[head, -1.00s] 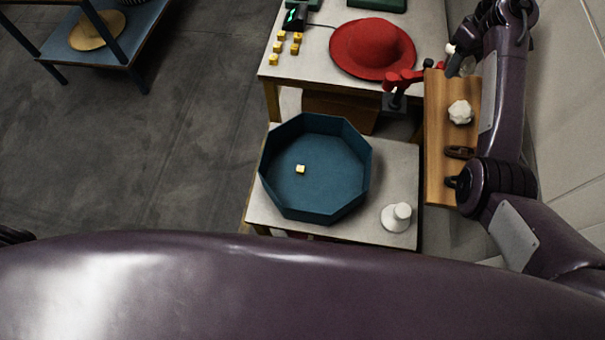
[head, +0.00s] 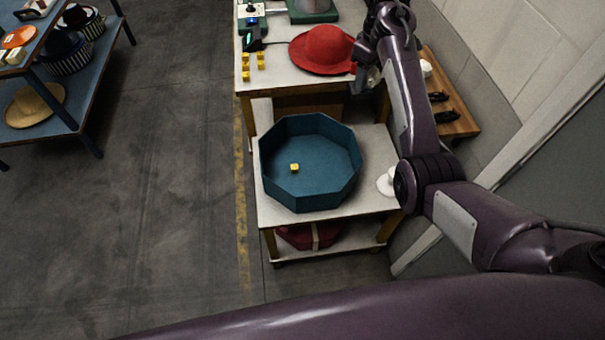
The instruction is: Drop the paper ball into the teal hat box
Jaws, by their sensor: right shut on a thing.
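The teal hat box (head: 278,185) is an open octagonal tub on the near pale table. A small yellow cube (head: 294,168) lies inside it. The white paper ball (head: 427,68) rests on a wooden shelf to the right, partly behind my right arm. My right gripper (head: 362,78) is beyond the box, by the red hat's brim, and apart from the ball. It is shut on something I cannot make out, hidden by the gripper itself. My left gripper is not in view.
The red hat (head: 322,48) and several yellow cubes (head: 246,68) lie on the far table. A white stand (head: 386,183) is beside the box, partly behind my arm. Dark items (head: 447,117) lie on the wooden shelf (head: 460,128).

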